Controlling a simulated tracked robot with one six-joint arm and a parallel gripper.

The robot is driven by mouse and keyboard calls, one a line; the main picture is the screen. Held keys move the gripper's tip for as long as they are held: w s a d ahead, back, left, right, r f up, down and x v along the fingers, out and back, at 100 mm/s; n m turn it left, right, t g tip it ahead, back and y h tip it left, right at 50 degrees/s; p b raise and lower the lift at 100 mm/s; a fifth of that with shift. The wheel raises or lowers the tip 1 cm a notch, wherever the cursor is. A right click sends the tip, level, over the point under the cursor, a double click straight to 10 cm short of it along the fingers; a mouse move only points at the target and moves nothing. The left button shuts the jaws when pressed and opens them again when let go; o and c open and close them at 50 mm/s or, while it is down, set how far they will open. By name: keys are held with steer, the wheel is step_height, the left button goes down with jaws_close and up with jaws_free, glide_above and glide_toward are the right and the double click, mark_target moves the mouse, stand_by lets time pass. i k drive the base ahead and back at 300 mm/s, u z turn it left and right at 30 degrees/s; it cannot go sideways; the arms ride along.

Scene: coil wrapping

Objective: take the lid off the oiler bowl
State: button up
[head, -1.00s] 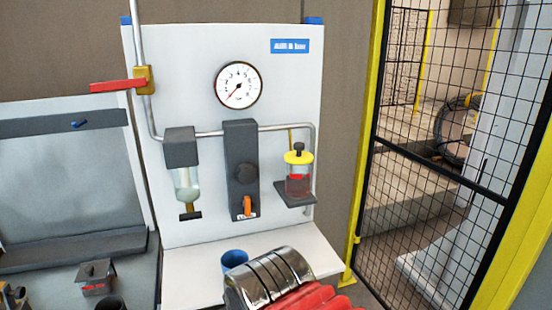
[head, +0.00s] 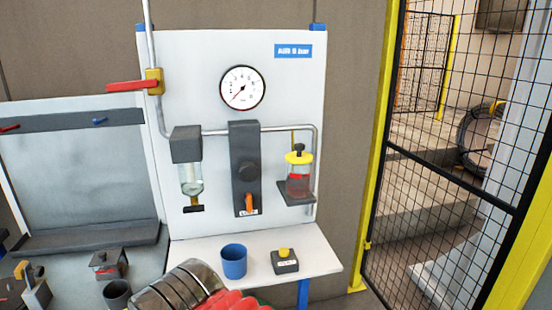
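The oiler bowl (head: 299,185) is a clear cup with red inside, on a dark bracket at the right of the white panel. Its yellow lid (head: 299,158), with a black knob on top, sits on the bowl.
A second clear bowl (head: 190,180) hangs at the left of the panel. A blue cup (head: 234,262) and a dark box with a yellow button (head: 285,262) stand on the white shelf (head: 318,262). A yellow-framed mesh fence (head: 440,170) stands at right.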

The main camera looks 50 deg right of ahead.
mark_target(298, 158)
steer(key=u, duration=0.6)
steer(key=k, duration=1.65)
steer(key=z, duration=0.75)
steer(key=i, duration=1.35)
steer(key=z, duration=0.05)
